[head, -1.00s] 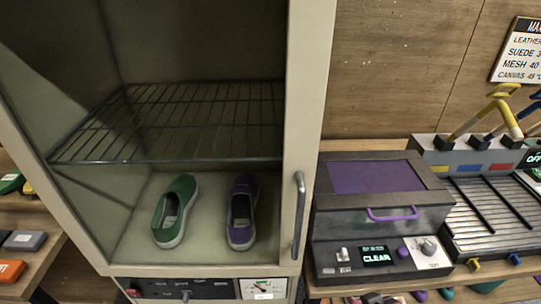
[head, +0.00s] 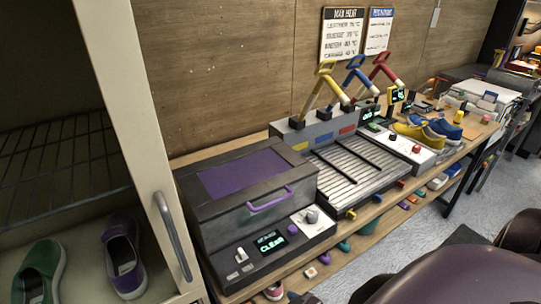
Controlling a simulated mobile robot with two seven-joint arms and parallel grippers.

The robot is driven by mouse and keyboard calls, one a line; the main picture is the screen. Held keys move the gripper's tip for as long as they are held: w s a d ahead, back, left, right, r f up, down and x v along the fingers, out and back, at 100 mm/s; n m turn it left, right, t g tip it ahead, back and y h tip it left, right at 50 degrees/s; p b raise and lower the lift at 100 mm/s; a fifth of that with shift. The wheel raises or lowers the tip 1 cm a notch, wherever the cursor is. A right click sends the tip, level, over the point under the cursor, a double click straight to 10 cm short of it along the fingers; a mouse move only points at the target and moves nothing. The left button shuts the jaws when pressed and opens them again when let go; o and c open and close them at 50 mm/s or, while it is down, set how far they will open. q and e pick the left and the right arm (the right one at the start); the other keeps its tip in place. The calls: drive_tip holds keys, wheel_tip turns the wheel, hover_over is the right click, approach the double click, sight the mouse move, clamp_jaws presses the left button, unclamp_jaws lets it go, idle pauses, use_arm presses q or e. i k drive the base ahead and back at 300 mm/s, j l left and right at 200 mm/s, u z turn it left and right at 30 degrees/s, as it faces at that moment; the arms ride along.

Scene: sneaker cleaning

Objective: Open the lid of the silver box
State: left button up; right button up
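A dark grey metal box (head: 230,215) stands on the wooden bench in the middle of the head view, and it is the likeliest match for the silver box. Its lid (head: 243,177) is shut, with a purple panel on top and a purple bar handle (head: 270,199) at the front edge. A control panel (head: 272,242) below the lid has a small display reading "CLEAR", a purple button and a knob. Neither of my grippers shows in the view. Dark rounded parts at the bottom right are probably mine.
An open cabinet with a silver door handle (head: 172,235) stands left of the box, holding a green shoe (head: 38,272) and a purple shoe (head: 123,255). A ribbed tray (head: 355,165) and a grey holder (head: 310,133) with coloured-handled tools adjoin the box's right. Floor (head: 400,245) in front is partly clear.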

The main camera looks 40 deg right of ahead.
sight(228, 174)
drive_tip(key=k+z, duration=0.1)
drive_tip(key=z, duration=1.1)
drive_tip(key=j, duration=0.1)
